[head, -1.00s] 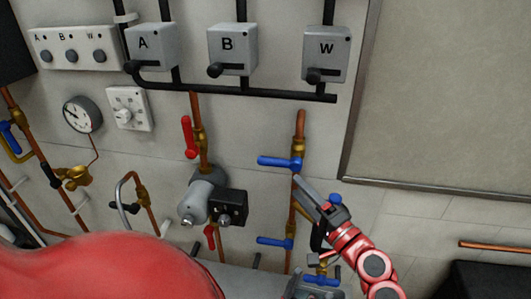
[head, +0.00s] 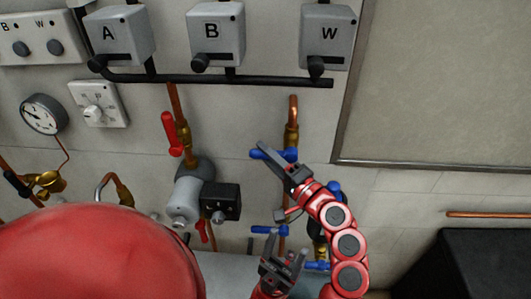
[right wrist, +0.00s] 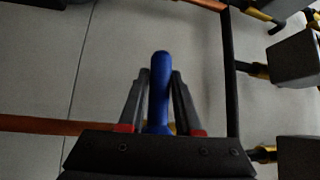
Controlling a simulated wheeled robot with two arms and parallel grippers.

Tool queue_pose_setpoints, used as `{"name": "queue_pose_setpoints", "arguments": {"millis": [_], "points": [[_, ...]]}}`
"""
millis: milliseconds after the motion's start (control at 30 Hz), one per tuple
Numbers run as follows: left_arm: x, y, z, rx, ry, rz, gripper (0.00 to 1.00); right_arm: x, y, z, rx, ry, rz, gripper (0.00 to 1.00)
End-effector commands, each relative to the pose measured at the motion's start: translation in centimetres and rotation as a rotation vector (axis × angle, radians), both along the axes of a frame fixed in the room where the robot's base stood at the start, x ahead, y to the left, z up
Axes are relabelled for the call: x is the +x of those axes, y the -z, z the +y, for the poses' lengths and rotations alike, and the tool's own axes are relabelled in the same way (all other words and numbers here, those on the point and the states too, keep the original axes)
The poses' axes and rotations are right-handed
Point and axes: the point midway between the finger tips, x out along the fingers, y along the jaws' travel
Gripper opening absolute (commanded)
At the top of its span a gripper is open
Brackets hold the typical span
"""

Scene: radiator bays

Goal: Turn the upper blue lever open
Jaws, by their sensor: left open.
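The upper blue lever (head: 290,155) sits on the copper pipe right of the red lever in the head view and lies roughly horizontal, pointing left. My right gripper (head: 264,150) is at this lever, its fingers crossing part of it. In the right wrist view the blue lever (right wrist: 160,90) stands between the two fingers of my right gripper (right wrist: 160,78). The gaps are very small, and I cannot tell whether the fingers press on it. My left gripper (head: 284,262) is open and empty, lower down near the pipe. A lower blue lever (head: 264,230) is just above it.
Grey boxes A (head: 119,35), B (head: 218,34) and W (head: 327,36) hang above a black pipe. Left of the blue lever are a red lever (head: 170,133) and a grey pump (head: 186,198). A framed panel (head: 440,90) is at the right.

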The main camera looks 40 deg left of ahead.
Motion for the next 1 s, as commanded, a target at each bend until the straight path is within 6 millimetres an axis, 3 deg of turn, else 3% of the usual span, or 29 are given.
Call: {"name": "queue_pose_setpoints", "arguments": {"millis": [33,167,1000], "points": [[0.00,0.00,0.00,0.000,0.000,0.000,0.71,0.00,0.00,0.00,0.000,0.000,0.000,0.22],[-0.01,0.00,0.00,0.000,0.000,0.000,0.71,-0.01,0.02,0.00,0.000,0.000,0.000,0.00],[0.00,0.01,0.00,0.000,0.000,0.000,0.71,-0.02,0.04,0.01,-0.001,-0.001,0.000,0.00]]}}
